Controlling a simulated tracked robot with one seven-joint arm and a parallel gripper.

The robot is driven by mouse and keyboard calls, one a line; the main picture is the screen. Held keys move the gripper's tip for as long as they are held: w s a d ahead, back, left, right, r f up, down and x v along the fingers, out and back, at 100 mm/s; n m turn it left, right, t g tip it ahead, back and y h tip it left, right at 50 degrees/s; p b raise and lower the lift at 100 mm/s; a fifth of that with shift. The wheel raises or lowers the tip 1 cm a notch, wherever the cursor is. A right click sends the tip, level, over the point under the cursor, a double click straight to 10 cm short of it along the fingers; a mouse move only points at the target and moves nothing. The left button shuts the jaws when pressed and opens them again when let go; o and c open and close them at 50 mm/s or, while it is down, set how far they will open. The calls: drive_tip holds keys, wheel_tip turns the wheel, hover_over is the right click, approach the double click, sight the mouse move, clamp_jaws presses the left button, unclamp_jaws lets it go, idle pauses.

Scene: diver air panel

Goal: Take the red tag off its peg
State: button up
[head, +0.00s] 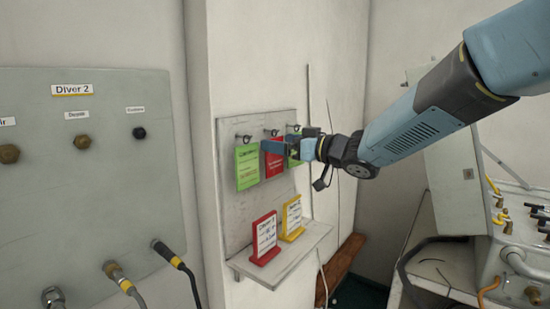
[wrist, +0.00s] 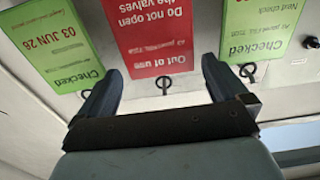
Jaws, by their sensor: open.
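The red tag (head: 273,168) hangs from its peg (head: 272,132) on a grey board, between two green tags. In the wrist view the red tag (wrist: 155,35) reads "Out of use" upside down, and its peg (wrist: 163,83) shows as a dark ring near the tag's edge. My gripper (head: 279,148) is in front of the tag and partly hides it. In the wrist view my gripper (wrist: 163,80) is open, with one finger to each side of the peg and nothing held. I cannot tell whether the fingers touch the tag.
A left green tag (head: 247,166) and a right green tag (wrist: 258,28) hang close on either side. Below, a shelf (head: 290,258) bears a red sign (head: 264,240) and a yellow sign (head: 291,220). The Diver 2 panel (head: 95,200) with hoses is at left.

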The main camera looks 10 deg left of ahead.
drive_tip(key=shift+w+a, duration=0.25)
drive_tip(key=shift+a, duration=0.4)
drive_tip(key=c, duration=0.9)
drive_tip(key=shift+d+r, duration=0.25)
drive_tip(key=shift+r, duration=0.15)
drive_tip(key=v, duration=1.7)
drive_tip(key=shift+s+d, duration=0.15)
drive_tip(key=shift+d, duration=0.15)
